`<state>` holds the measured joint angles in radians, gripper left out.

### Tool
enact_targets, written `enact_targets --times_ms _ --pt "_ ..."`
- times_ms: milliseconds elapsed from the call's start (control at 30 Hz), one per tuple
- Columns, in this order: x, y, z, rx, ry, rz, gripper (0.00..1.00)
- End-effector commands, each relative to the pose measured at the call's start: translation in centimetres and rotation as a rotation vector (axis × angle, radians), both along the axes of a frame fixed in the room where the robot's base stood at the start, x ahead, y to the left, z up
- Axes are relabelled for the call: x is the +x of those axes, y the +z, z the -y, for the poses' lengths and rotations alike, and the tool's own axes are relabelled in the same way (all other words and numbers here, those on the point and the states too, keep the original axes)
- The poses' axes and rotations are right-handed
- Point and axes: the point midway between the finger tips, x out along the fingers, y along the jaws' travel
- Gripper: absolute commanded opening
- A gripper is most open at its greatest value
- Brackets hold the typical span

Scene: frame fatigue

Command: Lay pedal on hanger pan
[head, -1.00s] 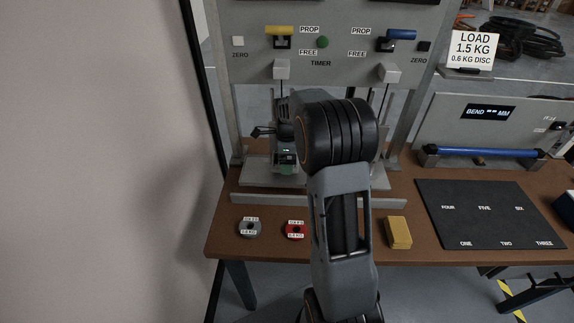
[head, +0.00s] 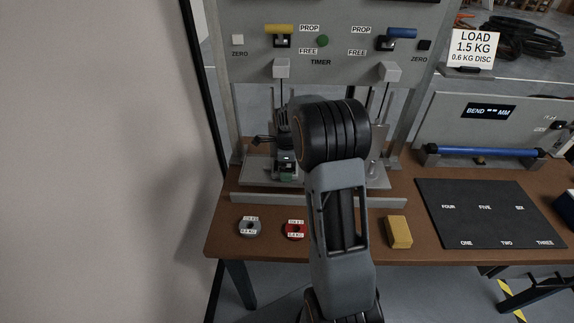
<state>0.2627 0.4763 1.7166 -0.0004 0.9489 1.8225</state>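My gripper (head: 284,165) is at the left side of the test rig, low over the grey base plate, partly hidden by my own arm. I cannot see its fingertips clearly. A small dark piece (head: 262,140) sticks out to the left beside it. It may be the pedal, but it is too small to tell, and so is whether the gripper holds it. Two grey blocks hang on thin rods, one at the left (head: 281,70) and one at the right (head: 389,72). The left hanger's pan is hidden or not distinct behind my gripper.
The grey rig base plate (head: 257,172) stands on the brown bench (head: 235,245). A black numbered mat (head: 490,228) lies at right. A blue bar (head: 485,152) is behind it.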

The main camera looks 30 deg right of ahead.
Motion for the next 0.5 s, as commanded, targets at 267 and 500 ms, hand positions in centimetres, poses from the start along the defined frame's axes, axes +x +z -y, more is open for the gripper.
enact_targets --times_ms 267,500 --pt "0.1 3.8 0.0 -0.002 0.000 0.005 1.00" --pt "0.1 8.4 0.0 -0.001 0.000 0.004 1.00"
